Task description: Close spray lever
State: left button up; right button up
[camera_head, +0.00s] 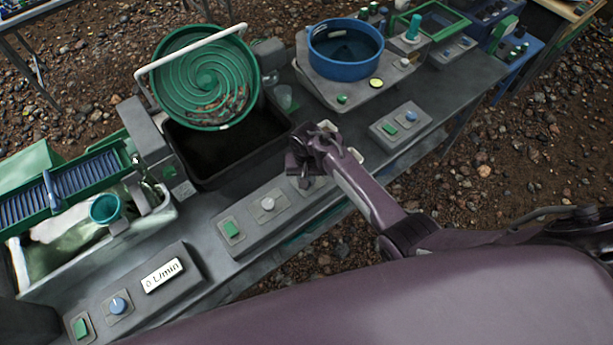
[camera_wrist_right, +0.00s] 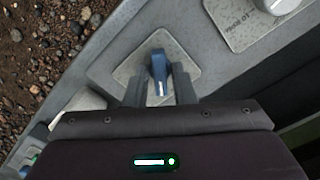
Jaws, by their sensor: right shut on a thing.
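The spray lever (camera_wrist_right: 159,68) is a small blue handle with a white mark, on a square grey plate (camera_wrist_right: 120,74) in the right wrist view. My right gripper (camera_wrist_right: 160,90) has one dark finger on each side of it and is shut on it. In the head view my right gripper (camera_head: 312,158) is over the right end of the control panel (camera_head: 250,233) at the table's front edge, and hides the lever there. My left gripper is not in view.
The panel also carries a white knob (camera_head: 267,203) and a green button (camera_head: 231,229). A green spiral pan (camera_head: 190,60) stands over a black tub (camera_head: 185,180) behind it. A blue basin (camera_head: 345,70) is at the back. Another switch box (camera_head: 388,141) sits to the right.

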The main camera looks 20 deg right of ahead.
jog(key=n+p, duration=0.1)
jog(key=n, duration=0.2)
jog(key=shift+r, duration=0.1)
jog(key=shift+n+p, duration=0.4)
jog(key=shift+n, duration=1.7)
jog(key=o, duration=1)
jog(key=shift+r+p, duration=0.3)
jog(key=shift+r, duration=3.5)
